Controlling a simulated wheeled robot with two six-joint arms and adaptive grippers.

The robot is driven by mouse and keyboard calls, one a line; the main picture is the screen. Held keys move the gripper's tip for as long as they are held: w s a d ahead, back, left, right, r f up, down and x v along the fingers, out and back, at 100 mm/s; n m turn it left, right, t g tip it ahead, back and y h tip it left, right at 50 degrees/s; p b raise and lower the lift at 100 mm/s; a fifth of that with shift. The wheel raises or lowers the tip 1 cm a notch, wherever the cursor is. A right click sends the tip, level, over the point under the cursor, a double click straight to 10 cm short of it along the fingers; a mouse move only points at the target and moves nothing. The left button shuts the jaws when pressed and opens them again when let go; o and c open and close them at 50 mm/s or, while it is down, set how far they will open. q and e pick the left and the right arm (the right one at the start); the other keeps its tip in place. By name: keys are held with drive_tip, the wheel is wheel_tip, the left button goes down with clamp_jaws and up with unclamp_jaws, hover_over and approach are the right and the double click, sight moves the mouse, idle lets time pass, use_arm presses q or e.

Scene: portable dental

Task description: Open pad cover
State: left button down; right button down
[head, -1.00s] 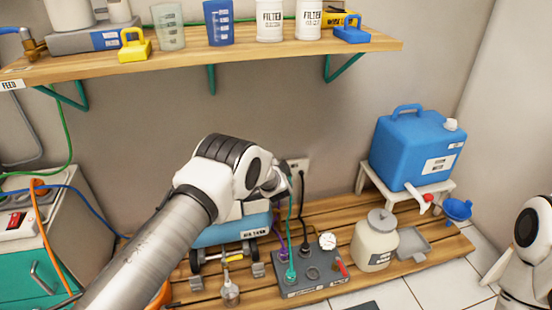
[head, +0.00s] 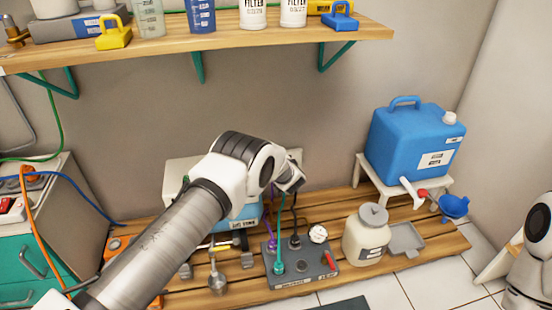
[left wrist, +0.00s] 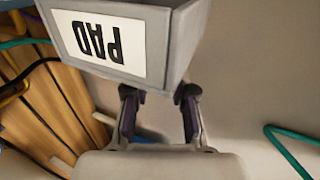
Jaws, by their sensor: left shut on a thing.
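The pad cover (left wrist: 185,50) is a grey, box-like piece with a white label reading PAD, upside down in the left wrist view. My left gripper (left wrist: 161,94) is shut on its lower edge there, with one dark fingertip on each side. In the head view my left gripper (head: 291,180) is at the end of the white arm, near the back wall above the planks. The pad cover cannot be made out in the head view, hidden by the arm. A white jointed part of mine shows at the right edge, but its gripper does not show.
A grey control box (head: 300,268) with cables sits below my left gripper. A lidded jar (head: 365,240), a grey tray (head: 407,240) and a blue water container (head: 412,145) on a stand are to the right. A wooden shelf (head: 225,48) hangs above.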

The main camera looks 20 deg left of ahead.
use_arm(q)
drive_tip(key=c, duration=1)
unclamp_jaws()
drive_tip(key=v, duration=1.2)
